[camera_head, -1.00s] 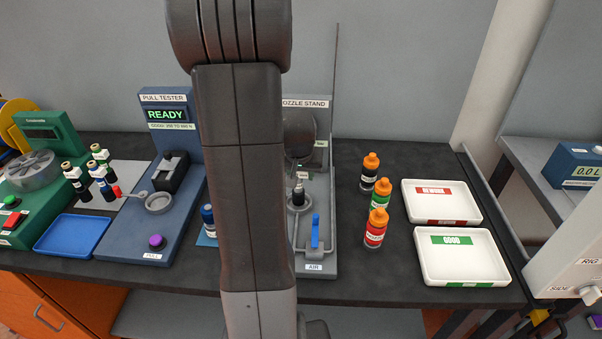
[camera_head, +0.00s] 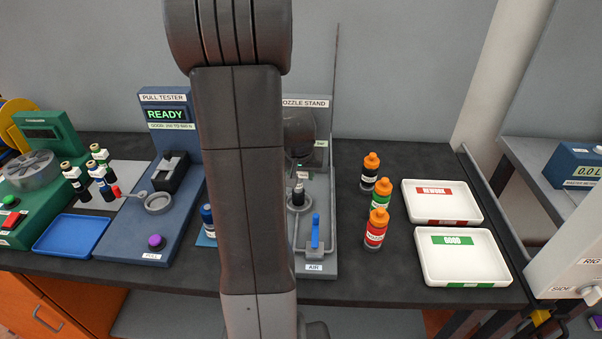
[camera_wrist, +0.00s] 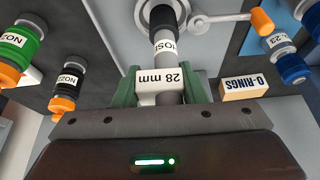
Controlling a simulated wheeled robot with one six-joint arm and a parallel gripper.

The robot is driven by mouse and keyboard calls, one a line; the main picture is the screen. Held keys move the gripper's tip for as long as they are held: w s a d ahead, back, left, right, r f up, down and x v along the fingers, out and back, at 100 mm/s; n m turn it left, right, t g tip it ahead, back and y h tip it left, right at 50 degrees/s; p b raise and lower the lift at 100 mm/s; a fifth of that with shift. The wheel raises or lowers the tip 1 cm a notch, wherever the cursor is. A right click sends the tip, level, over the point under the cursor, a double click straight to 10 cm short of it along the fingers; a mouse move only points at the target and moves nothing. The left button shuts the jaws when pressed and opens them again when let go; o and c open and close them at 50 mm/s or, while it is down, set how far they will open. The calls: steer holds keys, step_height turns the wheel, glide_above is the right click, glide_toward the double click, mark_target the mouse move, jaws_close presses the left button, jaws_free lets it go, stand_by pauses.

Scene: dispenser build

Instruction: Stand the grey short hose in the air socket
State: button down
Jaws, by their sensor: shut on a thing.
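The grey short hose (camera_wrist: 168,98) shows in the wrist view between the green fingers of my gripper (camera_wrist: 168,88), which is shut on it. A white "28 mm" tag is at the fingers, and the hose has a dark, labelled far end. That end points at the round metal socket (camera_wrist: 146,12) at the top of the view and overlaps it; I cannot tell how deep it sits. In the head view a dark upright piece with a silver top (camera_head: 299,190) stands at the ring of the nozzle stand (camera_head: 329,200).
A blue lever (camera_head: 315,231) stands at the front of the stand above the AIR label. Several orange-capped bottles (camera_head: 376,228) stand to the right, beside the white REWORK (camera_head: 470,212) and GOOD (camera_head: 500,272) trays. The pull tester (camera_head: 165,115) is at the left. An O-rings box (camera_wrist: 245,88) shows in the wrist view.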

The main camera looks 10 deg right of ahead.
steer(key=shift+f+b, duration=0.6)
steer(key=shift+f, duration=0.05)
steer(key=c, duration=1.2)
jaws_free()
steer(key=shift+o, duration=0.2)
steer(key=shift+r, duration=0.1)
steer(key=p+v, duration=0.6)
steer(key=v, duration=0.5)
steer(key=shift+b+x, duration=2.3)
steer(key=shift+x, duration=2.1)
